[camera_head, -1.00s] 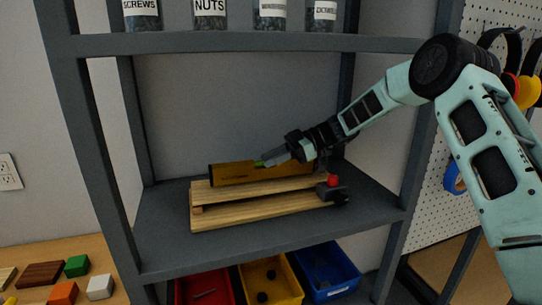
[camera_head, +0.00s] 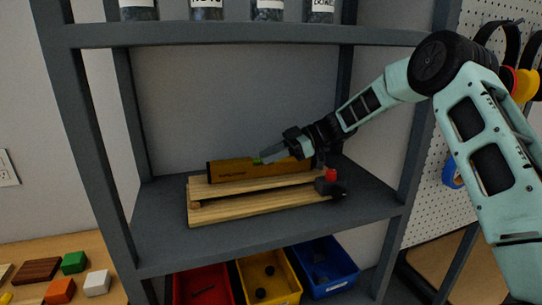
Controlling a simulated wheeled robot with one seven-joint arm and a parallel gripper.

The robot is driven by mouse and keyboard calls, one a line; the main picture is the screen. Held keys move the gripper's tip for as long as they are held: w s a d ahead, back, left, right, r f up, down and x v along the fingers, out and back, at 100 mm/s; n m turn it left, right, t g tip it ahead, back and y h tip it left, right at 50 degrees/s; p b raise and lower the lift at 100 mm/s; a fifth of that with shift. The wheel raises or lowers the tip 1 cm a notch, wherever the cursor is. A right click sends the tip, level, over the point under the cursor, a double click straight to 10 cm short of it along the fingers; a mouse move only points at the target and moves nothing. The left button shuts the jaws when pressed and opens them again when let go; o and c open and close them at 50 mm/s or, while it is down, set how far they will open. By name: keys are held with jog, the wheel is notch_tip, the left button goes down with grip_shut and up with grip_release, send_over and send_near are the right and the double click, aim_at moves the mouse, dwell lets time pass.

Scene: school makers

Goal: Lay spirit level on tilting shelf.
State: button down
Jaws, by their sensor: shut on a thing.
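The spirit level (camera_head: 230,171) is a long yellow-brown bar with a green vial near its middle. It stands on edge along the back of the tilting shelf, at or just above its upper board; I cannot tell whether it touches. The tilting shelf (camera_head: 260,204) is two light wooden boards, the upper one raised over the lower, with a black clamp and red knob (camera_head: 330,177) at its right end. My gripper (camera_head: 268,157) is shut on the spirit level near its middle, reaching in from the right. The gripper hides part of the level's right half.
The tilting shelf stands on a grey rack shelf (camera_head: 163,235) between dark posts. Labelled jars (camera_head: 207,10) stand on the shelf above. Red, yellow and blue bins (camera_head: 325,265) are below. Coloured blocks (camera_head: 74,262) lie on a wooden table at the lower left.

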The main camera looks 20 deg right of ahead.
jog(key=c, duration=1)
grip_release()
jog(key=shift+c, duration=0.2)
